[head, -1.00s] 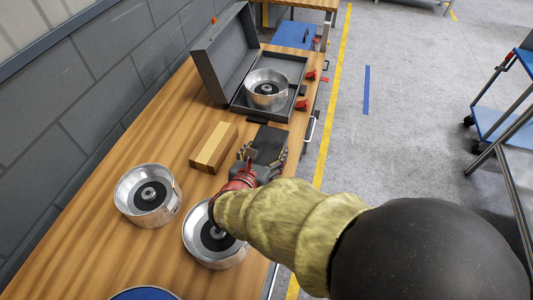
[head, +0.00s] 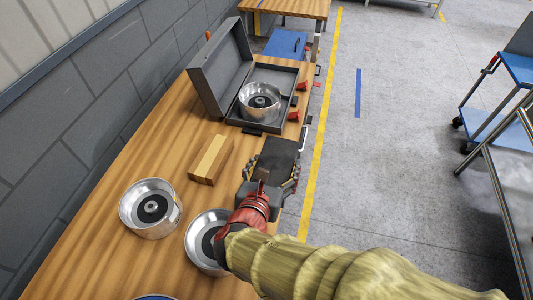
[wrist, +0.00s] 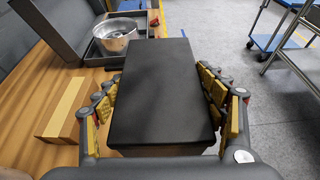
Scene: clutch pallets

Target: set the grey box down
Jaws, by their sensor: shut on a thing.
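The grey box (head: 279,155), dark with a flat top, is held between the fingers of my gripper (head: 268,182) at the right edge of the wooden table. In the wrist view the grey box (wrist: 160,90) fills the middle, with yellow-padded fingers shut on its left and right sides. It looks roughly level. Its underside is hidden, so I cannot tell whether it touches the table.
An open grey case (head: 229,113) with a metal clutch drum (head: 259,101) inside stands ahead. Red clips lie right of it. A wooden block (head: 212,159) lies left of my gripper. Two more drums (head: 150,208) (head: 204,240) stand nearer. The wooden table (head: 150,125) is bare left of the case.

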